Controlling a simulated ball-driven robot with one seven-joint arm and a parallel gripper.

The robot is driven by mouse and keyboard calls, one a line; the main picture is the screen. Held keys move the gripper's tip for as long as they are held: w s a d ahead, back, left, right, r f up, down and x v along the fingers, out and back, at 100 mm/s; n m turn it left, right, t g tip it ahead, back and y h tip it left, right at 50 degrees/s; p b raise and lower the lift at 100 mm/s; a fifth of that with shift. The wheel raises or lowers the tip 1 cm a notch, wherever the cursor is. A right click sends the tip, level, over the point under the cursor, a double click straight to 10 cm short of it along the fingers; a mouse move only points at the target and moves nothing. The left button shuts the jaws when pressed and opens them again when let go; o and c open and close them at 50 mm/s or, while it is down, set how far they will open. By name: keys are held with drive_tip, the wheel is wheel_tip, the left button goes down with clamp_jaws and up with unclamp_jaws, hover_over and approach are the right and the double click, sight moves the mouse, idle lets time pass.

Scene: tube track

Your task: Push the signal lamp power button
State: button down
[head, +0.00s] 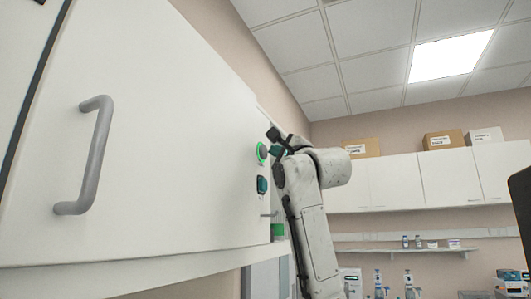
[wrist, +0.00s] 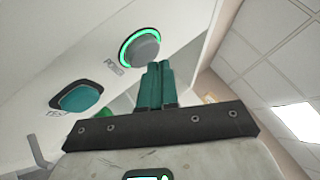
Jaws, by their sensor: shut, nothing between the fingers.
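The power button (head: 262,153) is a round grey button with a lit green ring on the white cabinet panel. In the wrist view the button (wrist: 144,47) has the label POWER beside it. My gripper (head: 275,151) is at the panel, just right of the button. In the wrist view its teal fingers (wrist: 159,66) are pressed together and empty, with the tips just below and right of the button's rim. I cannot tell whether they touch the panel.
A teal button (head: 262,185) in a dark surround sits below the power button; it also shows in the wrist view (wrist: 77,97). A grey handle (head: 88,155) juts from the cabinet at left. Wall cupboards with boxes (head: 362,148) on top stand at the back right.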

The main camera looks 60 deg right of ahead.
drive_tip(key=shift+w, duration=0.5)
idle(0.8)
drive_tip(key=shift+s, duration=0.95)
drive_tip(key=s+b, duration=0.1)
drive_tip(key=s, duration=0.5)
drive_tip(key=shift+d+b, duration=0.25)
drive_tip(key=shift+b, duration=0.05)
